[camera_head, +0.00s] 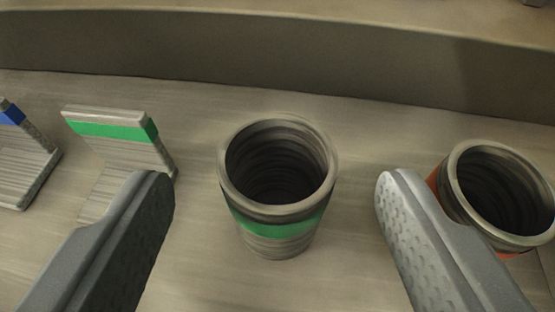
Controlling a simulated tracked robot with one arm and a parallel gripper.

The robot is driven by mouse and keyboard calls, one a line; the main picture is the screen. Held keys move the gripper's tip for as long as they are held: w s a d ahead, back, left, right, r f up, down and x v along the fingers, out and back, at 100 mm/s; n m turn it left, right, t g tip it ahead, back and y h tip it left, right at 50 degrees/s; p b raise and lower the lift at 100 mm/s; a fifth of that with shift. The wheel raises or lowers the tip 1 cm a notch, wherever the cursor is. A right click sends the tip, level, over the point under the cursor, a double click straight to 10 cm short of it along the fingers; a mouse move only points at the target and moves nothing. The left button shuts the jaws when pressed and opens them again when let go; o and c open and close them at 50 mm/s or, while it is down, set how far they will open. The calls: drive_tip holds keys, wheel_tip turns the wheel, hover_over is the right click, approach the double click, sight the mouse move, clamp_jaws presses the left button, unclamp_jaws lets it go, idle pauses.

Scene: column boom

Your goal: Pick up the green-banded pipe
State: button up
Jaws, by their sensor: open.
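The green-banded pipe (280,235) stands upright on the pale surface near the middle of the view. It is a short grey tube with an open top and a green band below its rim. My gripper (278,193) is open, with one dark grey finger to the left of the pipe and the other to the right. The pipe shows between the fingers, with a gap on each side. I cannot tell how far the fingertips are above the surface.
An orange-banded pipe (458,155) stands at the right, partly behind the right finger. A green-banded bracket (115,140) is at the left, partly behind the left finger. A blue-banded bracket (30,160) is at the far left edge. A raised wall (270,55) runs along the back.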

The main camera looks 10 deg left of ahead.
sight(279, 209)
drive_tip(key=shift+x, duration=2)
drive_tip(key=shift+d, duration=0.1)
drive_tip(key=c, duration=1.2)
drive_tip(key=shift+o, duration=0.2)
drive_tip(key=shift+r, duration=0.1)
